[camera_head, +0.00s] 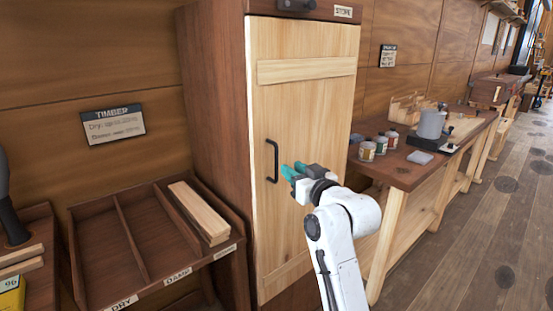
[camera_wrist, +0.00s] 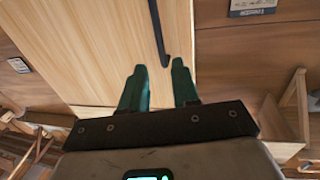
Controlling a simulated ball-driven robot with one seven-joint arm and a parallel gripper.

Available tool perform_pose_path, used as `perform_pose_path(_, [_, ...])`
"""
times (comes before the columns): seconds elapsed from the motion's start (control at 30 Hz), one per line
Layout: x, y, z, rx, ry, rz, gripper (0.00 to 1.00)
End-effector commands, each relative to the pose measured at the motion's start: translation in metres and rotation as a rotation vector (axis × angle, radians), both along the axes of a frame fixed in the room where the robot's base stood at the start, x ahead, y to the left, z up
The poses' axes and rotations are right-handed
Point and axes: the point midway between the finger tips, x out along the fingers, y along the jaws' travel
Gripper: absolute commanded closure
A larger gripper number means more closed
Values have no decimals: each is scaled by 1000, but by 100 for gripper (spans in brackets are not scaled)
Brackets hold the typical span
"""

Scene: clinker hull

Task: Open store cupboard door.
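The store cupboard door (camera_head: 307,150) is a pale wood panel in a dark wood frame and looks shut. Its black bar handle (camera_head: 272,161) is upright on the left side of the door. The handle also shows in the wrist view (camera_wrist: 158,32), running down towards the space between my fingers. My gripper (camera_head: 292,171) has teal fingers and is just right of the handle in the head view. In the wrist view my gripper (camera_wrist: 159,82) is open, with its fingers apart and nothing between them. The handle's lower end looks beyond the fingertips.
A timber rack (camera_head: 130,238) with a plank (camera_head: 200,212) stands left of the cupboard. A workbench (camera_head: 405,170) with jars (camera_head: 367,150) and a grey pot (camera_head: 432,124) stands on the right. Bare wood floor (camera_head: 470,245) lies at the right.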

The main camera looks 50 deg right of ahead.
Motion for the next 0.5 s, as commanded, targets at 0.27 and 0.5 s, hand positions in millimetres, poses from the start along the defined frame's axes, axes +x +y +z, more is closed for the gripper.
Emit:
perform_pose_path(0.27, [47, -20, 0, 1, 3, 3, 70])
perform_pose_path(0.5, [76, -34, 0, 1, 3, 3, 70])
